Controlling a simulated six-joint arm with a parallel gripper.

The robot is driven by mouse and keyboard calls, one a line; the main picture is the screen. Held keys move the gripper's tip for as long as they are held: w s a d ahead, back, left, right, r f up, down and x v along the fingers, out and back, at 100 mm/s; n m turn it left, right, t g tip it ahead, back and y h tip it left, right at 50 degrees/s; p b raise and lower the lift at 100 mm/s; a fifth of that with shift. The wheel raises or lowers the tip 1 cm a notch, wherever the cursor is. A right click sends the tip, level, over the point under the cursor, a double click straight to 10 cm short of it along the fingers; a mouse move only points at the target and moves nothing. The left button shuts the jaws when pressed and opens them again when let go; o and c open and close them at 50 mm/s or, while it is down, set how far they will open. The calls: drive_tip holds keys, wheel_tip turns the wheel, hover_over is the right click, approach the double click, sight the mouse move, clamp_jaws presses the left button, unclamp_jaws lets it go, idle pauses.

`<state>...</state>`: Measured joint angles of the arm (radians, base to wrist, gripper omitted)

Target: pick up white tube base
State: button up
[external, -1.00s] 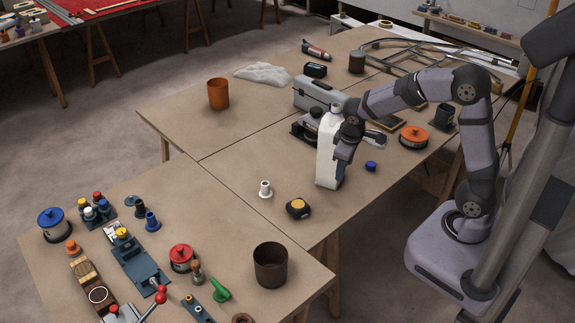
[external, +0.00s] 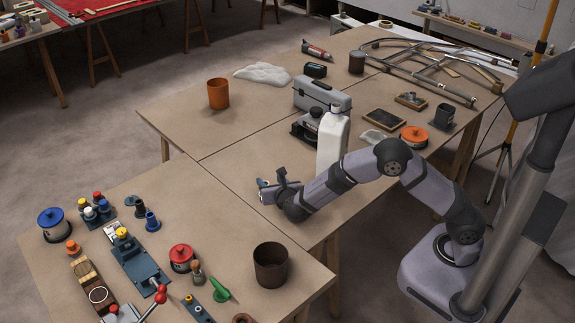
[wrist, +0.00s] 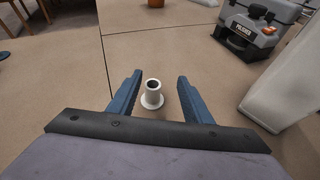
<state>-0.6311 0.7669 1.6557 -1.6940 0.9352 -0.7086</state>
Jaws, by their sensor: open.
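The white tube base (wrist: 152,95) stands upright on the table in the wrist view, a short hollow tube on a round flange. My gripper (wrist: 157,82) is open, with one blue finger on each side of the tube base and a gap to each. The tube base looks nearer the left finger. In the external view my gripper (external: 268,188) is low over the near part of the middle table, and the tube base is hidden there by the gripper and wrist.
A white bottle (external: 333,140) stands right behind my forearm; its side also shows at the right of the wrist view (wrist: 285,85). A grey toolbox (external: 322,97) is behind it. A dark brown cup (external: 270,266) stands on the near table. The table left of my gripper is clear.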

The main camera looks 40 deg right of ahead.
drive_tip(key=shift+w+a+f+n+y, duration=0.2)
drive_tip(key=shift+a+f+n+y, duration=0.1)
drive_tip(key=shift+a+f+n, duration=0.5)
drive_tip(key=shift+f+b, duration=0.3)
drive_tip(key=shift+f, duration=0.05)
drive_tip(key=shift+d+r+p+x, duration=0.15)
drive_tip(key=shift+p+x, duration=0.35)
drive_tip(key=shift+x, duration=1.35)
drive_tip(key=shift+d+r+p+x, duration=0.1)
drive_tip(key=shift+p+x, duration=0.35)
drive_tip(key=shift+x, duration=1.4)
drive_tip(key=shift+c, duration=0.3)
drive_tip(key=c, duration=1)
clamp_jaws()
